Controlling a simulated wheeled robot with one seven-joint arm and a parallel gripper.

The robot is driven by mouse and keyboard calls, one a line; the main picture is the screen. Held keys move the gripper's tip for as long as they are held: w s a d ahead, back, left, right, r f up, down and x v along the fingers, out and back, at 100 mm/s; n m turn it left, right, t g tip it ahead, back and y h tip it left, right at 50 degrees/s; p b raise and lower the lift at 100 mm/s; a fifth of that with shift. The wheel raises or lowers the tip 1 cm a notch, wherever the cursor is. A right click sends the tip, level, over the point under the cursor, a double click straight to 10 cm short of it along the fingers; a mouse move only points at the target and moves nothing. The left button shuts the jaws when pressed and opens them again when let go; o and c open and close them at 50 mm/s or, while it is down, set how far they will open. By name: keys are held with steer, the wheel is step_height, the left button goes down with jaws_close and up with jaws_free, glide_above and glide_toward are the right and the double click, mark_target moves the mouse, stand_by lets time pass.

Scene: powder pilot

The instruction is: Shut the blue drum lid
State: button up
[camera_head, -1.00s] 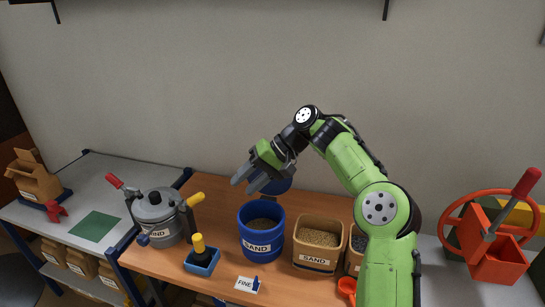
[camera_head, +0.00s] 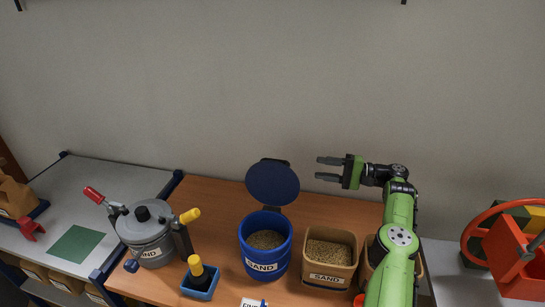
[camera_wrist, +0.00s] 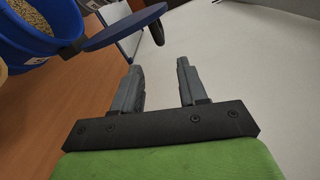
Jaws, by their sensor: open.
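The blue drum (camera_head: 265,262) stands on the wooden bench with a SAND label on its front and grainy sand inside. Its round dark blue lid (camera_head: 272,184) stands up open at the back rim, its face towards the head camera. My gripper (camera_head: 318,168) is open and empty, to the right of the raised lid and apart from it, pointing left. In the wrist view the two grey fingers (camera_wrist: 159,78) are spread with nothing between them. The lid (camera_wrist: 125,25) shows edge-on at the top, and part of the drum (camera_wrist: 40,35) shows at the upper left.
A SAND box (camera_head: 329,279) stands right of the drum, with another container partly behind my arm. A grey pot (camera_head: 148,240) with clamps and a blue tray (camera_head: 199,286) with a yellow-handled tool stand to the left. The grey wall is close behind the bench.

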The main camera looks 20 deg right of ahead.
mark_target(274, 179)
steer(key=p+x, duration=0.1)
steer(key=x, duration=1.4)
steer(key=shift+w+a, duration=0.1)
steer(key=shift+w, duration=0.1)
steer(key=shift+r, duration=0.1)
jaws_close()
